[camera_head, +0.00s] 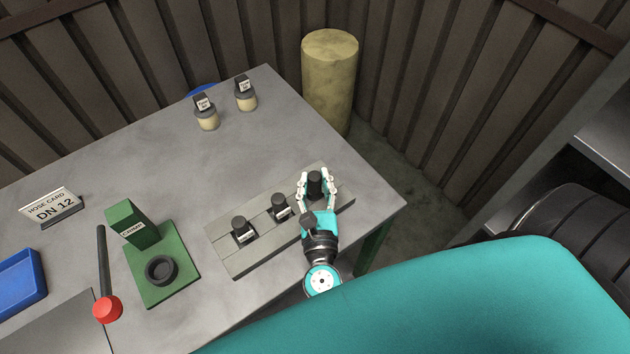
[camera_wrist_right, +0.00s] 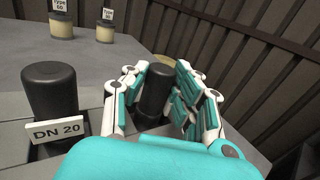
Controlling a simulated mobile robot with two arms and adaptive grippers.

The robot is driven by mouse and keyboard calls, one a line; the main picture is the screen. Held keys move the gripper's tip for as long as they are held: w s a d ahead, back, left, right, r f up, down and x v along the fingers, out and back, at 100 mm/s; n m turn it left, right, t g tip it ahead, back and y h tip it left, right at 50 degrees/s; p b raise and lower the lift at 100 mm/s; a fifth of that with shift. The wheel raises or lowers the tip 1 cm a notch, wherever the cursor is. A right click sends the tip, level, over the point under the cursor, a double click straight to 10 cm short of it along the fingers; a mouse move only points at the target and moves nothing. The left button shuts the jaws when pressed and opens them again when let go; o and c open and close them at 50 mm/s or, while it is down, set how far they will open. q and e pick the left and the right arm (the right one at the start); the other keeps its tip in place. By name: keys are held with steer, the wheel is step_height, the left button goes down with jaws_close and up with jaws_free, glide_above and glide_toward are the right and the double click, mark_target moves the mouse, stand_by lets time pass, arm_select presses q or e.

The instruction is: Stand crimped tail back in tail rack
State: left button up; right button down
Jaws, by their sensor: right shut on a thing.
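The tail rack (camera_head: 246,259) is a long grey block on the table with black cylindrical tails in a row. One tail stands upright at its left (camera_head: 241,224) and another stands in the middle (camera_head: 279,203). My right gripper (camera_head: 316,186) is shut on a black tail (camera_head: 315,180), upright at the rack's right end. In the right wrist view the fingers close around this tail (camera_wrist_right: 156,92). Its lower end is partly hidden, so I cannot tell whether it is seated. A neighbouring tail (camera_wrist_right: 50,92) stands behind a "DN 20" label (camera_wrist_right: 57,132). My left gripper is not in view.
A green crimping tool (camera_head: 170,285) with a black ring stands left of the rack, beside a red-knobbed lever (camera_head: 107,308). A "DN 12" hose card (camera_head: 54,207), a blue tray (camera_head: 22,279) and two labelled pots (camera_head: 207,119) are farther off. A yellowish cylinder (camera_head: 329,80) stands beyond the table.

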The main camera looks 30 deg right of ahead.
steer(key=c, duration=1.1)
jaws_free()
steer(key=shift+f, duration=0.1)
steer(key=shift+o, duration=0.2)
steer(key=b+v, duration=0.3)
steer(key=v, duration=0.8)
steer(key=shift+s+a, duration=0.15)
steer(key=shift+s, duration=0.4)
